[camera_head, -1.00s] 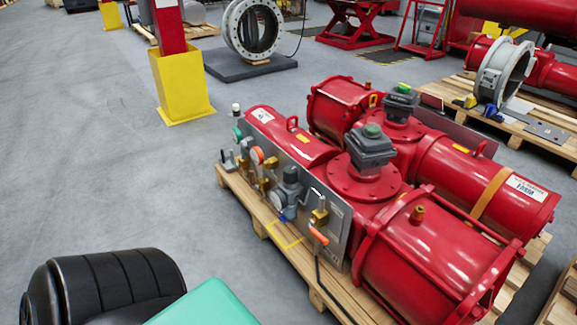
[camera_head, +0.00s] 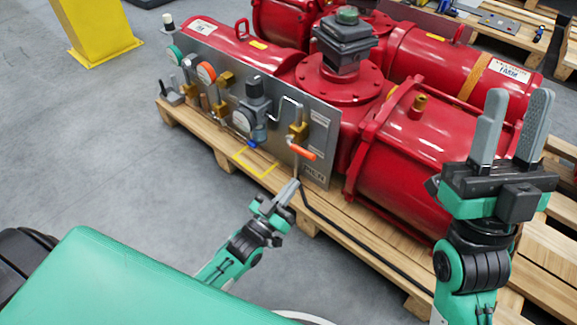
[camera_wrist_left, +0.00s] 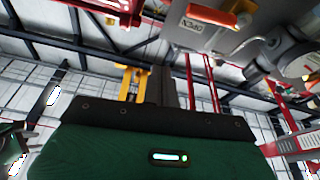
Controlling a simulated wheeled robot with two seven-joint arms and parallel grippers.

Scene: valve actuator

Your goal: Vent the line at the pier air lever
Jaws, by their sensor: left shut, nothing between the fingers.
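An orange-handled lever (camera_head: 303,151) sits on a brass valve (camera_head: 298,131) at the right end of the grey panel (camera_head: 322,125). The lever points right and slightly down. In the left wrist view an orange handle (camera_wrist_left: 212,15) shows at the top, near a plate reading OPEN (camera_wrist_left: 192,31). My left gripper (camera_head: 291,188) is shut and empty, just below the orange lever and apart from it, fingers pointing up. My right gripper (camera_head: 514,105) is raised at the right, fingers up with a gap between them, empty.
Several gauges, a regulator (camera_head: 255,103) and other valves line the panel to the left. Red cylinders (camera_head: 405,145) stand behind on a wooden pallet (camera_head: 195,126). A black hose (camera_head: 350,236) runs down along the pallet. A yellow post base (camera_head: 95,28) stands at upper left; the floor left is clear.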

